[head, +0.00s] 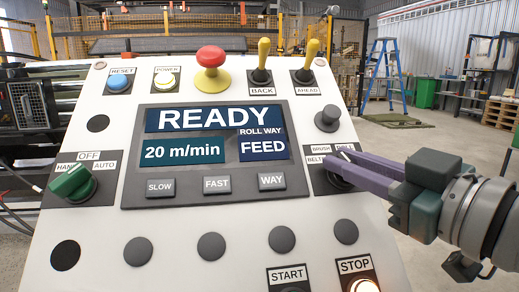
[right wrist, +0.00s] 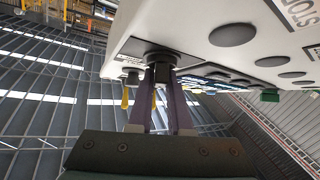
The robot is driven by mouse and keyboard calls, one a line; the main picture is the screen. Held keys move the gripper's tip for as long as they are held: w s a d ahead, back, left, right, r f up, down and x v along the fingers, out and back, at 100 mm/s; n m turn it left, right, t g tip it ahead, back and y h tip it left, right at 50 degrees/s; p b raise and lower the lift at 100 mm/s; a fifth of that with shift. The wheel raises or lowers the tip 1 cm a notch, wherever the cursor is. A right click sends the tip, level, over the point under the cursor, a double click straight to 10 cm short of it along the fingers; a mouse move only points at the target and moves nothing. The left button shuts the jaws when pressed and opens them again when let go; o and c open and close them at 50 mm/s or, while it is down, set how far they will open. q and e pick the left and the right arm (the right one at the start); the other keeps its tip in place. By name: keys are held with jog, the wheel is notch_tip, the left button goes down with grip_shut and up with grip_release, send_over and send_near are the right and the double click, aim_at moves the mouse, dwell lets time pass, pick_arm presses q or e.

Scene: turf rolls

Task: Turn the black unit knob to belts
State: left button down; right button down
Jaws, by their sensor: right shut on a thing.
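The black unit knob (head: 341,183) sits on the right side of the white control panel (head: 190,230), in a dark plate labelled BRUSH and BELTS, with a third label partly hidden. My right gripper (head: 345,165) comes in from the right, and its purple fingers cover most of the knob. In the right wrist view the fingers are shut on the knob (right wrist: 160,58), one on each side. Which label the knob points to is hidden. My left gripper is not in view.
The display (head: 205,150) reads READY, 20 m/min, ROLL WAY FEED. A green knob (head: 72,182) is at the left, a red mushroom button (head: 211,58) at the top. The lit STOP button (head: 363,285) is below.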

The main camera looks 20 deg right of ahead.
jog(key=n+g+y+p, duration=0.2)
jog(key=n+y+p, duration=0.1)
jog(key=n, duration=0.1)
jog(key=shift+d+n, duration=0.15)
jog(key=shift+n, duration=0.15)
jog(key=shift+f+n+g+y+p, duration=0.1)
jog(key=shift+n+g+y+p, duration=0.6)
jog(key=shift+n+y+p, duration=0.35)
jog(key=shift+f+n+g+p, duration=0.2)
jog(key=shift+n+g+p, duration=0.2)
jog(key=shift+n+p, duration=0.3)
jog(key=shift+y, duration=0.25)
jog(key=shift+f, duration=0.1)
jog(key=c, duration=0.8)
grip_release()
jog(key=shift+c, duration=0.2)
jog(key=shift+s+r, duration=0.15)
jog(key=shift+r, duration=0.05)
